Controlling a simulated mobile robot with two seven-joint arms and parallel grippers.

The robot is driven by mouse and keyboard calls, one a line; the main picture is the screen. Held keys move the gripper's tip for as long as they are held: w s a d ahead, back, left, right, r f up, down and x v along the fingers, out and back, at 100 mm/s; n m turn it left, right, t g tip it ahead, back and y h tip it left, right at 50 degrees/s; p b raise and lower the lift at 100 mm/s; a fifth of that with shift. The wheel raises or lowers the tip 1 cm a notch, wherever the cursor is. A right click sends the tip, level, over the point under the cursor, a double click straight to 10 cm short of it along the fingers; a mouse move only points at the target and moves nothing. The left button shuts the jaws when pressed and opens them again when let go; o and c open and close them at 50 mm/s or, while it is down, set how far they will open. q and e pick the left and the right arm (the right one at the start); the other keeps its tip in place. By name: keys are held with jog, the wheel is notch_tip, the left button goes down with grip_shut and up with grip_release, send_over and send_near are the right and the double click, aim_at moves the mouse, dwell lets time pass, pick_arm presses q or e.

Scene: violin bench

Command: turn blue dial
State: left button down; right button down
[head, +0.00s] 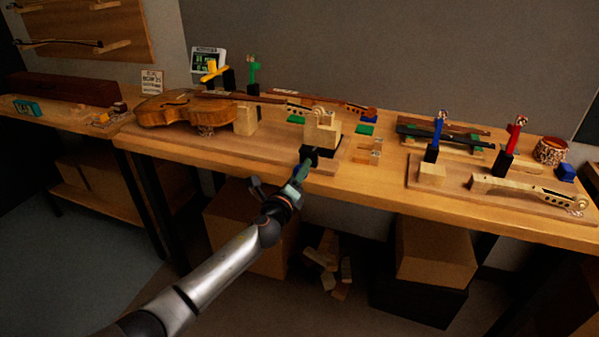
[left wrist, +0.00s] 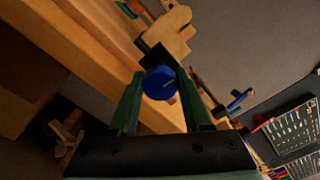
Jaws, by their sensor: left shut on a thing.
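The blue dial (left wrist: 159,83) is a round blue knob with a pale mark on its face, on a black mount (left wrist: 155,57). In the left wrist view it sits between the green fingertips of my left gripper (left wrist: 159,80), which is shut on it. In the head view my left gripper (head: 300,172) reaches the bench's front edge, just below the black mount (head: 321,157) and a pale wooden block (head: 322,130). The dial itself is hidden there behind the gripper. My right gripper is not in view.
A violin (head: 172,110) lies on the wooden bench (head: 390,193) to the left. Blue (head: 436,133) and red (head: 514,135) handled clamps stand to the right, near a pale violin neck (head: 520,188). Boxes (head: 435,250) and wood scraps (head: 328,262) lie below.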

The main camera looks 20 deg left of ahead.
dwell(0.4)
pick_arm(q)
jog(key=shift+c, duration=1.7)
grip_release()
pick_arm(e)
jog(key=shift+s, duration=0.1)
pick_arm(q)
jog(key=shift+s, duration=0.1)
jog(key=s+p, duration=0.1)
jog(key=s, duration=1.1)
jog(key=shift+s+a+p, duration=0.2)
jog(key=shift+p, duration=0.2)
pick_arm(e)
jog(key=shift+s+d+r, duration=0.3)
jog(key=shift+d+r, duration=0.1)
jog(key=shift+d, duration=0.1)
